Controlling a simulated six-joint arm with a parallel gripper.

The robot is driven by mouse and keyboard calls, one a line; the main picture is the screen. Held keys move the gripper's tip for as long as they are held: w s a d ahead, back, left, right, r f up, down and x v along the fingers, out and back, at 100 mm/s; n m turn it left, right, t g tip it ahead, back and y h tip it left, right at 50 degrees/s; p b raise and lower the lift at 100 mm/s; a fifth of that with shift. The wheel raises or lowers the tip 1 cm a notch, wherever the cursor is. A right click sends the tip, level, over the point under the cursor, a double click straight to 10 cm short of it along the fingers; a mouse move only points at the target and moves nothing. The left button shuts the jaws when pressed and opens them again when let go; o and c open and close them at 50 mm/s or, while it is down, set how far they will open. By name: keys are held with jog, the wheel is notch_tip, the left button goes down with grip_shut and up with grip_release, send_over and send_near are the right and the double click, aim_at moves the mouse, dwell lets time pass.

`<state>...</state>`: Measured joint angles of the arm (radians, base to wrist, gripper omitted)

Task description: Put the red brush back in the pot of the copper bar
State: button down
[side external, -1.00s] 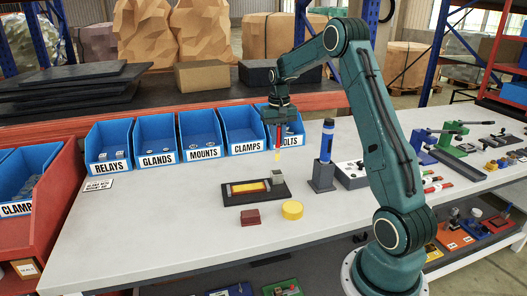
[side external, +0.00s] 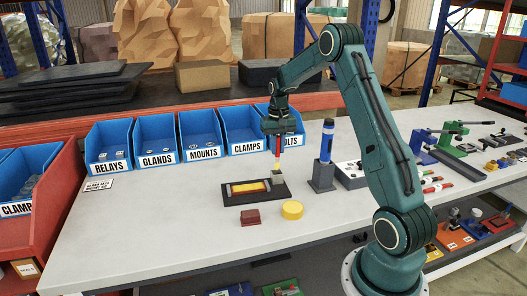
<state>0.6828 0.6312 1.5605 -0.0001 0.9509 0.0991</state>
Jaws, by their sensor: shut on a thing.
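My gripper (side external: 279,145) is shut on a thin brush (side external: 277,161) and holds it upright, tip down. A pale yellow lower part shows below the fingers; most of the rest is hidden by them. The brush is directly over a small grey block-like pot (side external: 277,179) at the right end of a dark base plate (side external: 231,199). I cannot tell whether the tip is inside the pot or just above it. A yellow bar with reddish edges (side external: 250,187) lies on the plate; which part is copper is unclear.
A blue-and-black cylinder (side external: 327,140) stands in a dark holder (side external: 322,177) right of the plate. A red block (side external: 250,217) and a yellow disc (side external: 292,210) lie in front. Blue labelled bins (side external: 203,133) line the back. The left table is mostly clear.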

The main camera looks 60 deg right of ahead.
aim_at(277, 157)
jog(key=shift+f, duration=2.3)
jog(key=shift+f, duration=0.1)
jog(key=c, duration=1.3)
grip_release()
notch_tip(277, 157, up, 14)
jog(key=shift+f, duration=0.1)
jog(key=shift+a, duration=0.1)
